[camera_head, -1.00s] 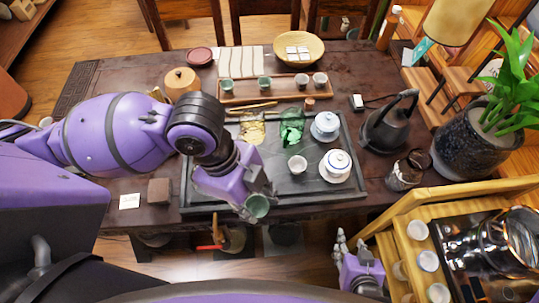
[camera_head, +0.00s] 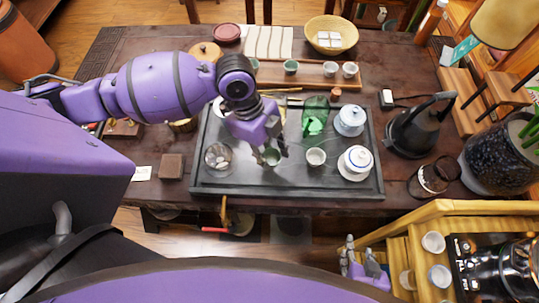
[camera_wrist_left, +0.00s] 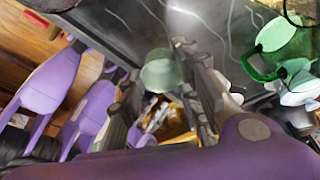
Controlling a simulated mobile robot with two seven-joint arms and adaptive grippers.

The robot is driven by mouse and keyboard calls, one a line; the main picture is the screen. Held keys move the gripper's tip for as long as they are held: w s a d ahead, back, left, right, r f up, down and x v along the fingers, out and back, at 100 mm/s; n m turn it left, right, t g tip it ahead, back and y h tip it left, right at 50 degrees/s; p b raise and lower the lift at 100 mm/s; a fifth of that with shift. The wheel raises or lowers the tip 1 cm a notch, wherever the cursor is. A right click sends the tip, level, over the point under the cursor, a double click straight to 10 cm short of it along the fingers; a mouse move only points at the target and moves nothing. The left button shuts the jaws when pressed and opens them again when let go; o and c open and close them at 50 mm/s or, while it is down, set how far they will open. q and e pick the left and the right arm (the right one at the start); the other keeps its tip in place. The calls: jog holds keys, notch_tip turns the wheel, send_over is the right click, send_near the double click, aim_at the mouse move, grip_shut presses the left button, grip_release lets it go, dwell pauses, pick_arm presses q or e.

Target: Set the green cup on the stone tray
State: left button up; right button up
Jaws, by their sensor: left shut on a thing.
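The small pale green cup (camera_head: 271,158) is held between the fingers of my left gripper (camera_head: 268,150). In the left wrist view the cup (camera_wrist_left: 160,72) shows between the two fingers. The cup is over the front middle part of the dark stone tray (camera_head: 250,187); whether it touches the tray's surface I cannot tell. My right gripper (camera_head: 350,248) is low near the wooden cart, away from the tray, and its finger opening is unclear.
On the tray stand a white cup (camera_head: 316,157), a green glass pitcher (camera_head: 315,122), a lidded white bowl (camera_head: 357,158), another lidded bowl (camera_head: 350,120) and a glass vessel (camera_head: 219,157). A dark kettle (camera_head: 413,132) stands right of the tray.

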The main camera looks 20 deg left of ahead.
aim_at(270, 161)
pick_arm(q)
jog(key=shift+w+f, duration=0.25)
jog(key=shift+f, duration=1.7)
jog(key=o, duration=1.1)
jog(key=shift+a, duration=0.1)
jog(key=v, duration=1.2)
jog(key=shift+r, duration=0.15)
